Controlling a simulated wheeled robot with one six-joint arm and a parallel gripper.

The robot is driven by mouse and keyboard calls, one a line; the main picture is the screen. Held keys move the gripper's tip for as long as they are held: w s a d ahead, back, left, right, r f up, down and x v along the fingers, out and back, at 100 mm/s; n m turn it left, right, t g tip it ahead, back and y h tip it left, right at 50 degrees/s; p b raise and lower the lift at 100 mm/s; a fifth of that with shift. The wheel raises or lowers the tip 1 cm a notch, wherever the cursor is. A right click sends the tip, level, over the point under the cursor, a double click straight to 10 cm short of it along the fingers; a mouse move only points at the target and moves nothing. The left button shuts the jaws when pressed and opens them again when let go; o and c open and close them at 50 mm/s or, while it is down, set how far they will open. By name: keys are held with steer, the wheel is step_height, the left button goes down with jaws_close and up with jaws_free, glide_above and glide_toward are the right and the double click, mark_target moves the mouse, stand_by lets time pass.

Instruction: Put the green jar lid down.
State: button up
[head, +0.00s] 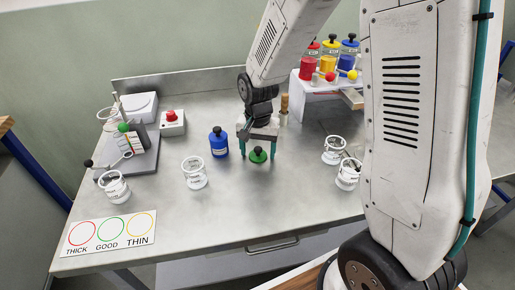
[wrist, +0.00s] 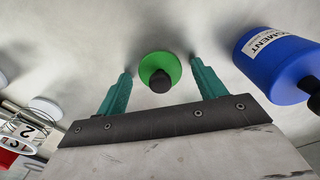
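The green jar lid (head: 258,155) with its black knob lies on the metal table, knob up. In the wrist view the lid (wrist: 158,66) sits between the fingertips, with a gap on each side. My gripper (head: 258,153) is open, low over the table, its teal fingers standing either side of the lid. The gripper also shows in the wrist view (wrist: 160,70), with nothing held between its fingers.
A blue pigment bottle (head: 218,142) stands just left of my gripper. A white jar (head: 194,172) stands further left, and two more (head: 333,150) stand to the right. A THICK/GOOD/THIN card (head: 109,232) lies front left. The table in front of the lid is clear.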

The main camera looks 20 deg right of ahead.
mark_target(258, 149)
steer(key=shift+r, duration=0.1)
step_height(258, 149, up, 12)
steer(key=s+d+r+n, duration=0.1)
steer(key=s+r+n, duration=0.2)
steer(key=s, duration=0.9)
steer(key=s+d+r+n+t, duration=0.1)
steer(key=s+r, duration=0.5)
steer(key=s, duration=0.7)
steer(key=d+n, duration=0.1)
steer(key=n, duration=0.1)
steer(key=shift+r+n, duration=0.2)
steer(key=shift+n, duration=0.2)
